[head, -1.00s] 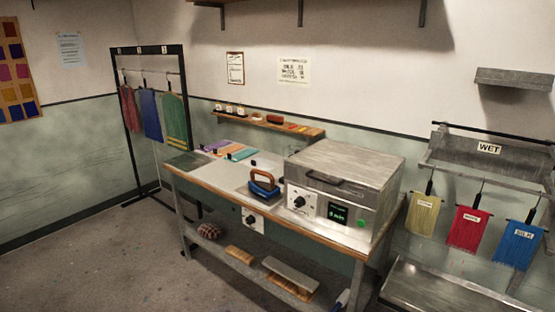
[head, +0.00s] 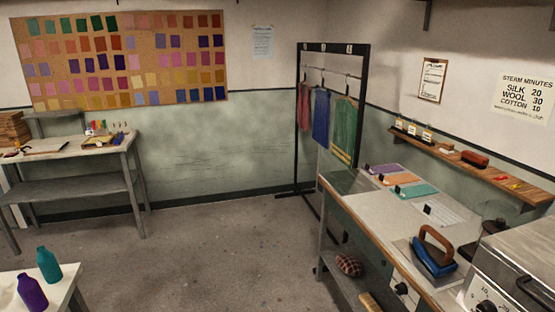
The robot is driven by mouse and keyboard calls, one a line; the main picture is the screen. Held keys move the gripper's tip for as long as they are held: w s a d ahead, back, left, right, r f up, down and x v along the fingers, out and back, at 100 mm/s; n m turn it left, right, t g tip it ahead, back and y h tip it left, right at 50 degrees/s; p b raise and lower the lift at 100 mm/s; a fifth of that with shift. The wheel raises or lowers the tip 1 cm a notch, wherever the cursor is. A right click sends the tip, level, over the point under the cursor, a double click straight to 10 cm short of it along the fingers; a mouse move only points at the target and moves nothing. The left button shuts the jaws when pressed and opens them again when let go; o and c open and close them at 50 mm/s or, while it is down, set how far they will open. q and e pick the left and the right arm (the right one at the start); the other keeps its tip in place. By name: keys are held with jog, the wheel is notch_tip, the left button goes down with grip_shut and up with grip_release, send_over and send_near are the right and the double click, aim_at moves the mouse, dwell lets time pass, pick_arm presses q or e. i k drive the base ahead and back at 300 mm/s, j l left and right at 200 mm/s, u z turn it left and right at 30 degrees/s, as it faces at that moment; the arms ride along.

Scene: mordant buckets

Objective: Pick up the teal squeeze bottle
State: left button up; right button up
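The teal squeeze bottle (head: 48,265) stands upright on the corner of a pale table (head: 66,286) at the lower left of the head view. A purple bottle (head: 32,292) stands just in front of it and to its left, close beside it. The lower part of the purple bottle is near the bottom edge of the view. Neither of my grippers shows in the head view.
A workbench (head: 358,207) with a blue iron (head: 433,257) and a steamer box (head: 520,262) runs along the right. A grey side table (head: 75,150) stands at the back left. A rack (head: 367,110) with hanging cloths stands at the back. The floor (head: 190,250) between is clear.

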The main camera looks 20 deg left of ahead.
aim_at(47, 262)
jog(key=i+j+u, duration=0.2)
jog(key=i+u, duration=0.3)
jog(key=i, duration=0.15)
jog(key=i+u, duration=0.45)
jog(key=i, duration=0.15)
